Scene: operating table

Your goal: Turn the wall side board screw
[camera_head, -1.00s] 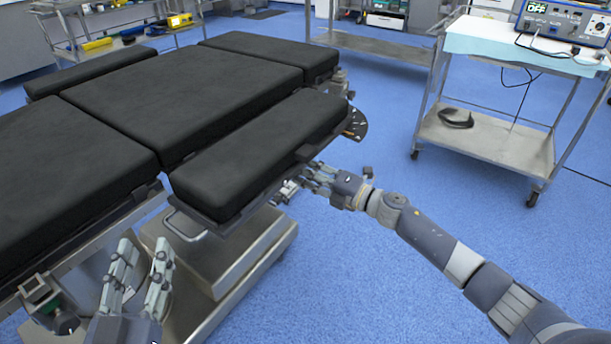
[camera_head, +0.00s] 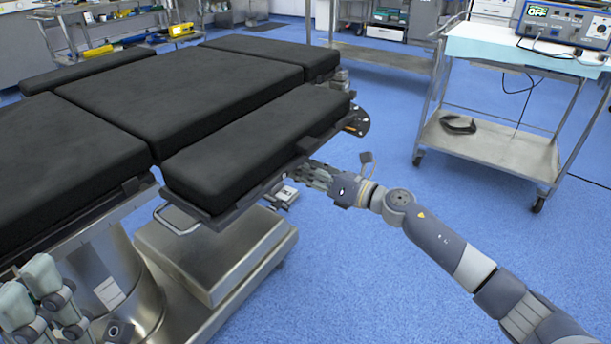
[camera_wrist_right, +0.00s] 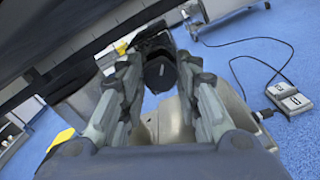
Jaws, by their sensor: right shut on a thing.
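The black padded side board (camera_head: 250,145) runs along the right side of the operating table (camera_head: 175,90). My right gripper (camera_head: 312,174) is under the board's right edge in the head view, which hides its fingertips. In the right wrist view, my right gripper (camera_wrist_right: 160,68) has its two fingers on either side of a dark screw knob (camera_wrist_right: 160,72) below the board and is shut on it. The knob is not visible in the head view. My left gripper (camera_head: 38,285) is at the lower left, near the table column, with its fingers apart and nothing between them.
A metal rail handle (camera_head: 175,220) sticks out at the board's near end. A foot pedal (camera_wrist_right: 292,102) with a cable lies on the blue floor. A steel cart (camera_head: 490,145) stands at the right.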

